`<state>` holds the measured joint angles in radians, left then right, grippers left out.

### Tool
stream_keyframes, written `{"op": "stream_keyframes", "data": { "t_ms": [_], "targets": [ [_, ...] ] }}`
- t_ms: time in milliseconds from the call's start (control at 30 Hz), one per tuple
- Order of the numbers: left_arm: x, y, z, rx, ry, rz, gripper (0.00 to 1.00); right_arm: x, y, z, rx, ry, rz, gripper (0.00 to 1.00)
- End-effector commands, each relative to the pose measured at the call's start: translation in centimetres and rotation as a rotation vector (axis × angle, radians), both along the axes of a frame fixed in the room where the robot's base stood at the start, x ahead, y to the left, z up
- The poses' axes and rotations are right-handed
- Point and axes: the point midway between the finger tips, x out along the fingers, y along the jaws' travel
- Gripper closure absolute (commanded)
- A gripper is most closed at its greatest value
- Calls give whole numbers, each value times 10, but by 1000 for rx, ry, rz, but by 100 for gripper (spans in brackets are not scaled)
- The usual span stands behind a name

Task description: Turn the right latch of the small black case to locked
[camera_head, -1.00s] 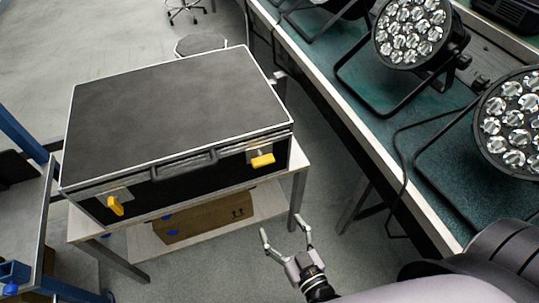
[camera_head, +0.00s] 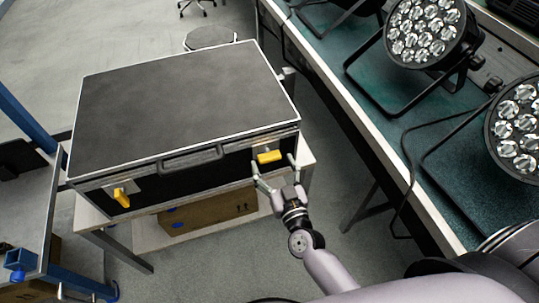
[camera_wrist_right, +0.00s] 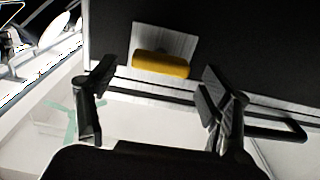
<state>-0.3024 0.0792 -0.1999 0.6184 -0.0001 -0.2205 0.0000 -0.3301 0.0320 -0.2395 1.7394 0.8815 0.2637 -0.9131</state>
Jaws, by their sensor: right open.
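The small black case (camera_head: 185,105) with pale metal edges lies closed on a white stand. Its right latch (camera_head: 269,157) has a yellow handle lying roughly level along the front; in the right wrist view the handle (camera_wrist_right: 160,65) lies across its metal plate. The left latch (camera_head: 121,197) has a yellow handle standing more upright. My right gripper (camera_head: 273,175) is open just in front of the right latch, a finger toward each side of it. In the right wrist view its fingers (camera_wrist_right: 152,90) are apart with nothing between them. My left gripper is not in view.
A carry handle (camera_head: 190,158) is on the case front between the latches. A cardboard box (camera_head: 210,208) sits on the shelf below. At right, a green-topped bench (camera_head: 370,125) holds several par cans (camera_head: 422,30). A blue-framed cart (camera_head: 45,225) stands at left.

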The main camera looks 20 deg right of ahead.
Motion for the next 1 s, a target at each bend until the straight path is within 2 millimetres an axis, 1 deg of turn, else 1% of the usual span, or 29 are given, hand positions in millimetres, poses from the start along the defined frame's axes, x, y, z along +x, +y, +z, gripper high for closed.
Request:
{"op": "stream_keyframes", "data": {
  "t_ms": [33, 200, 333, 600, 1000],
  "targets": [
    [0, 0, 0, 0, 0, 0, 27, 10, 0, 1, 1, -2, -1, 27],
    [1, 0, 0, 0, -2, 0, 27, 28, 1, 0, 1, 0, -1, 27],
    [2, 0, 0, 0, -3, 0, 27, 34, 1, 0, 1, 1, -1, 27],
    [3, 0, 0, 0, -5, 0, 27, 34, 1, 0, 0, 1, 0, 27],
    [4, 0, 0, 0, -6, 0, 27, 34, 1, 0, 0, 1, 0, 54]
  ]
}}
